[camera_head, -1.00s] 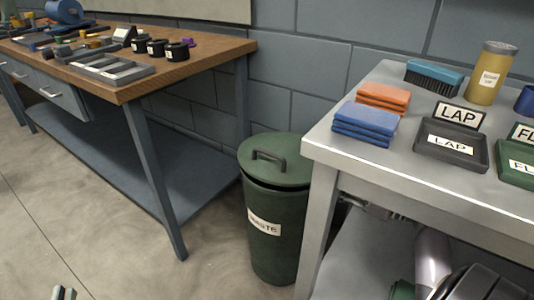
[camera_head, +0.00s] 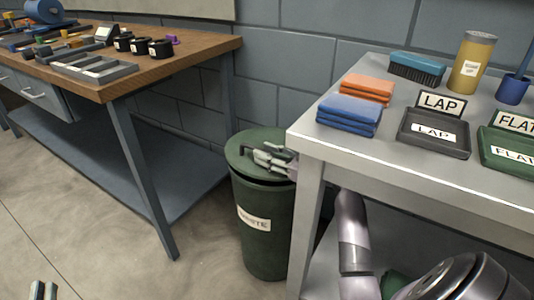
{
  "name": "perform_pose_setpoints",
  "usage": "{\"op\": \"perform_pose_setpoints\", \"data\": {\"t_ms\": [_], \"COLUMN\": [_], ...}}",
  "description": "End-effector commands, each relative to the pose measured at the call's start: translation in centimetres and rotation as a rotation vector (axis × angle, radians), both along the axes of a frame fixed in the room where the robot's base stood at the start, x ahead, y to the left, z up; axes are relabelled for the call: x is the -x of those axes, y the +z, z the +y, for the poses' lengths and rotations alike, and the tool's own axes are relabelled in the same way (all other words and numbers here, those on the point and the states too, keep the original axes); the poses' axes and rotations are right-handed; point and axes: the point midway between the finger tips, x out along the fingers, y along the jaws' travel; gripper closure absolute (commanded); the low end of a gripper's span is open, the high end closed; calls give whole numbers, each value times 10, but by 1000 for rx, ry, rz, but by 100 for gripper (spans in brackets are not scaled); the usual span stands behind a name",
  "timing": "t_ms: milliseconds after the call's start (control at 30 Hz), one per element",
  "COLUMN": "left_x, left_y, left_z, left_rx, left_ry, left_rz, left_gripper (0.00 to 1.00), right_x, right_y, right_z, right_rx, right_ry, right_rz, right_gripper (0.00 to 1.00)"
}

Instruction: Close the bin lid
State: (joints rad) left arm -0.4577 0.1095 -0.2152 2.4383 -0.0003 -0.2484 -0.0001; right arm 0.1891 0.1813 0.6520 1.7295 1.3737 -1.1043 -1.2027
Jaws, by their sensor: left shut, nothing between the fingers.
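The green waste bin (camera_head: 262,238) stands on the floor between the two benches, with a white label on its front. Its round green lid (camera_head: 243,139) lies over the top and looks seated on the rim. My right gripper (camera_head: 256,156) is at the lid's handle, over its middle, and mostly hides the handle. Whether its fingers are closed on the handle is unclear. My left gripper (camera_head: 44,291) shows only its fingertips at the bottom left edge, low over the floor, shut and empty, far from the bin.
The grey bench (camera_head: 316,166) stands close on the bin's right, with cloths (camera_head: 349,113) and labelled trays (camera_head: 433,145) on top. The wooden-topped bench (camera_head: 190,62) stands to the left. A block wall is behind. The floor (camera_head: 95,225) at front left is clear.

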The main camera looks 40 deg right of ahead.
Motion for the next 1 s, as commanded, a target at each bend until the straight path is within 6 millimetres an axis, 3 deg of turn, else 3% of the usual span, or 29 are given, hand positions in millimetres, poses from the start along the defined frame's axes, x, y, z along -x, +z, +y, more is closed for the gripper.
{"op": "perform_pose_setpoints", "data": {"t_ms": [333, 800, 1000], "left_x": [0, 0, 0], "left_y": [2, 1, 1], "left_z": [-1, -1, -1], "left_rx": [4, 3, 3], "left_ry": [-1, -2, -2], "left_rz": [-11, -5, -4], "left_gripper": [100, 100, 100], "right_x": [-4, -4, -4], "right_y": [0, 1, 1], "right_z": [2, 1, 1], "right_rx": [0, 1, 1], "right_ry": [0, -1, -3], "right_rz": [0, -1, -2], "right_gripper": [69, 100, 100]}}
